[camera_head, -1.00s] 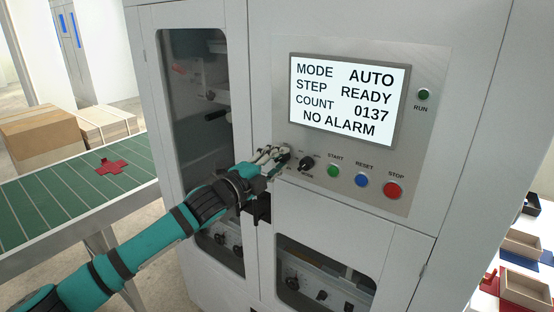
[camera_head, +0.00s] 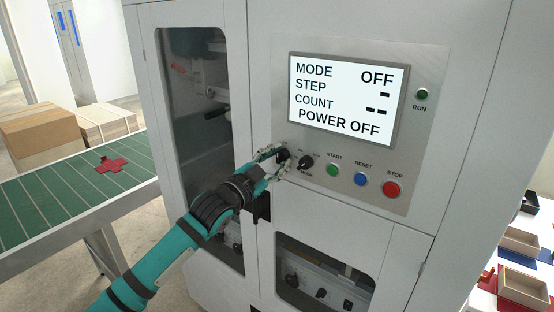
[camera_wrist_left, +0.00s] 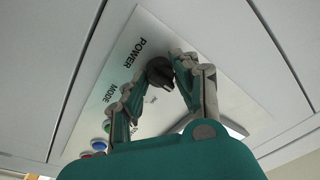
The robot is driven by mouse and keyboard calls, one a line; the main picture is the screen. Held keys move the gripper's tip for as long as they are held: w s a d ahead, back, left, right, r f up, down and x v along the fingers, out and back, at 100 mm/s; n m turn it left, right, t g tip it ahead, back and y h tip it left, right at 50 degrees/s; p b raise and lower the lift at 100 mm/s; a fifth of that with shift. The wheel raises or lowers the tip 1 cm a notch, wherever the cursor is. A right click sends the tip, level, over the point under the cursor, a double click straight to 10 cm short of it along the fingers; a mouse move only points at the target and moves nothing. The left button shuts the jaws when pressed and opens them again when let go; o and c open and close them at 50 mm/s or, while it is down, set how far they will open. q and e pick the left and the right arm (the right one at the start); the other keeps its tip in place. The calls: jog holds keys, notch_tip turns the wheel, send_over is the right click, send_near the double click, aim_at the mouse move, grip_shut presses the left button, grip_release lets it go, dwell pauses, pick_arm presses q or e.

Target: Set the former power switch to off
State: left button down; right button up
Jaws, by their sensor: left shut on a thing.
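The power switch is a black rotary knob (camera_wrist_left: 160,72) under the label POWER in the left wrist view. In the head view the power switch (camera_head: 284,156) is at the left end of the button row, partly hidden by my gripper. My left gripper (camera_head: 275,153) is at the knob, and its fingers (camera_wrist_left: 155,80) are shut on it. The former's screen (camera_head: 345,100) reads MODE OFF and POWER OFF, with dashes for step and count. My right gripper is not in view.
The black mode knob (camera_head: 306,162) is just right of the power switch. The green START (camera_head: 333,170), blue RESET (camera_head: 361,180) and red STOP (camera_head: 391,190) buttons follow. A green conveyor (camera_head: 60,190) with a red flat blank (camera_head: 108,166) stands at left.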

pick_arm(q)
jog(key=shift+f+n, duration=0.1)
jog(key=shift+n, duration=0.3)
jog(key=c, duration=1)
grip_release()
jog(key=v, duration=1.2)
